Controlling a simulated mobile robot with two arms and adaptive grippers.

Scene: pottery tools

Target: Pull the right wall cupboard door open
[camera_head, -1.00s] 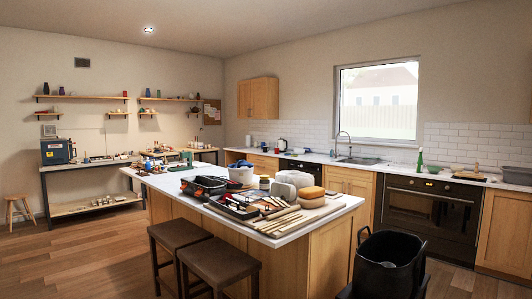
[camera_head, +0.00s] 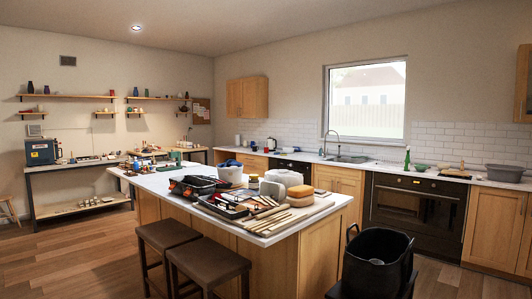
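A wooden wall cupboard (camera_head: 524,84) is cut off by the right edge of the head view, high above the worktop. Only a narrow strip of it shows, and I cannot make out its handle or door edge. A second wooden wall cupboard (camera_head: 247,97) hangs left of the window, and its doors look shut. Neither of my grippers is in view, so their state does not show.
A kitchen island (camera_head: 290,238) loaded with pottery tools fills the middle. A black oven (camera_head: 414,212) and a grey tub (camera_head: 504,173) are at right.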

